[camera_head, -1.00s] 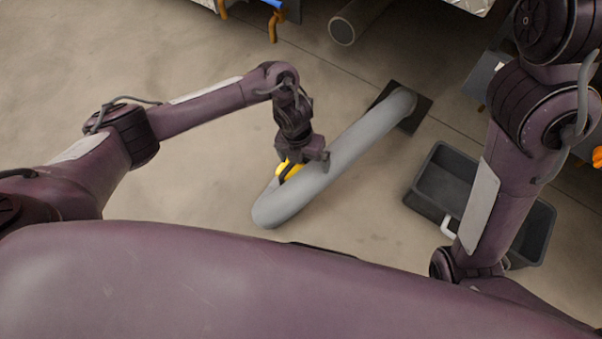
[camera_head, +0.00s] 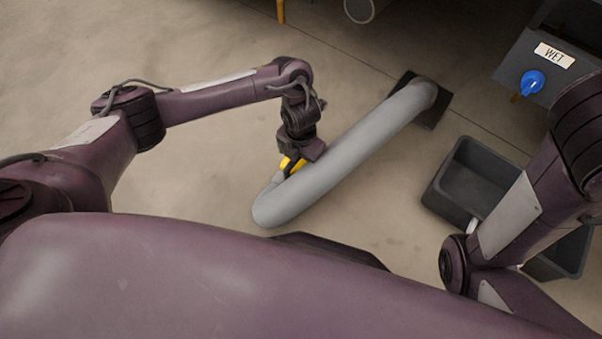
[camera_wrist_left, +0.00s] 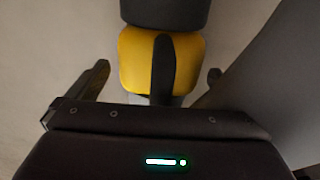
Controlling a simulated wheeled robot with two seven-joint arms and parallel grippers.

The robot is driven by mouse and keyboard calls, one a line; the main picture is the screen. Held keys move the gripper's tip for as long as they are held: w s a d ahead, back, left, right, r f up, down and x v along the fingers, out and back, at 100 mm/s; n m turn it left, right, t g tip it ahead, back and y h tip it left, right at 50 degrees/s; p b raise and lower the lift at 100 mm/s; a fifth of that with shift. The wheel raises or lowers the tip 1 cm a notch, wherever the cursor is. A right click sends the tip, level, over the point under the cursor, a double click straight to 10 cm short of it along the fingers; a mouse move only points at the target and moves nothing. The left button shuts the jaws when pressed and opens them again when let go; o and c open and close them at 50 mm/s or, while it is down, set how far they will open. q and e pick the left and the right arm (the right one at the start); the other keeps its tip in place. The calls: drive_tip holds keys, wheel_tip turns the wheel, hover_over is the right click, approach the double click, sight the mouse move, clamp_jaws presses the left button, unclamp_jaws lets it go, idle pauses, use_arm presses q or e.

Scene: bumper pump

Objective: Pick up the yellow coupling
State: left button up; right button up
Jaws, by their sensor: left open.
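The yellow coupling (camera_head: 288,162) sits beside the grey hose, under my left gripper (camera_head: 291,168), which partly covers it in the head view. In the left wrist view the yellow coupling (camera_wrist_left: 186,66) lies between the two spread fingertips of the left gripper (camera_wrist_left: 153,73). A dark bar runs down its middle and a dark cylindrical part adjoins its far end. Bare floor shows between the left finger and the coupling, so the jaws are open around it without visible grip. My right arm shows at the right of the head view, but its gripper is out of view.
The thick grey hose (camera_head: 345,155) runs from a dark floor plate (camera_head: 436,109) down to a bend near my base. A dark crate (camera_head: 438,198) stands at the right. A grey box with a "WET" label (camera_head: 554,55) and blue knob (camera_head: 532,82) is at upper right.

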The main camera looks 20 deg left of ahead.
use_arm(q)
drive_tip(key=shift+f, duration=0.2)
drive_tip(key=c, duration=1.6)
drive_tip(key=shift+w, duration=0.1)
drive_tip(key=shift+c, duration=0.8)
drive_tip(key=shift+r, duration=0.15)
